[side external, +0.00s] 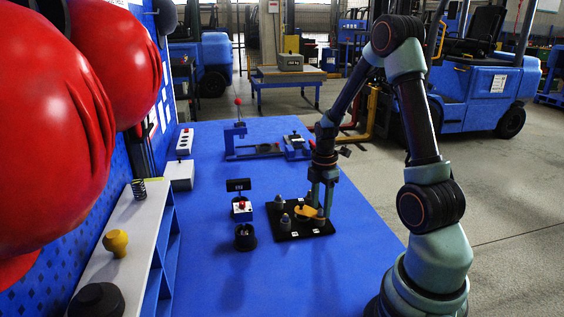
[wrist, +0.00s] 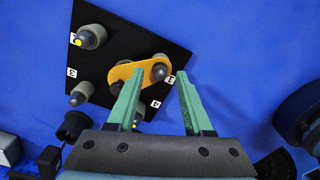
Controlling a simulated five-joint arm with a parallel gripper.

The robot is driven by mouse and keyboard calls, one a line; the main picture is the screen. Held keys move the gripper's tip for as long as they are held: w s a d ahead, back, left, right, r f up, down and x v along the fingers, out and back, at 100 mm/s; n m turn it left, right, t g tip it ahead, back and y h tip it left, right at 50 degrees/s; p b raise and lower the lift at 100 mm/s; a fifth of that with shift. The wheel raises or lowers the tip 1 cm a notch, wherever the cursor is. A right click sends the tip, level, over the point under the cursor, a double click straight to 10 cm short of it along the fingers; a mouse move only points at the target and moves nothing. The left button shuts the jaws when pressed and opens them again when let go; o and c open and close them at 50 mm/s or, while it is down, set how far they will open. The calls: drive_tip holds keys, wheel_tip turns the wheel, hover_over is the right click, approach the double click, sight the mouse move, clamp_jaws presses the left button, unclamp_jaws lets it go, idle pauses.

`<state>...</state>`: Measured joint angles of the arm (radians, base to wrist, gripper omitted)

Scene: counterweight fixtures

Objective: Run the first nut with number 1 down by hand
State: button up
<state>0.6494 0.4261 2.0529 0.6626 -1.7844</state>
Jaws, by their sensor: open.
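A black square plate (side external: 288,234) lies on the blue bench and carries several grey posts with dark tips. It fills the upper left of the wrist view (wrist: 120,35). An orange link (wrist: 124,72) lies across it, also visible in the side view (side external: 305,212). A dark rounded nut (wrist: 160,71) sits at the link's right end, beside a small white label (wrist: 171,79) that seems to read 1. My gripper (wrist: 160,75) is open, its green fingertips on either side of that nut. In the side view my gripper (side external: 322,203) points down over the plate's right part, partly hiding it.
A grey post (wrist: 91,37) and another post (wrist: 81,93) stand left of the link. A black cup (side external: 245,236) and a small display (side external: 238,185) stand left of the plate. A blue fixture (side external: 265,149) is behind.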

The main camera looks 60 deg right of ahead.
drive_tip(key=shift+f, duration=0.25)
clamp_jaws()
drive_tip(key=shift+m, duration=0.3)
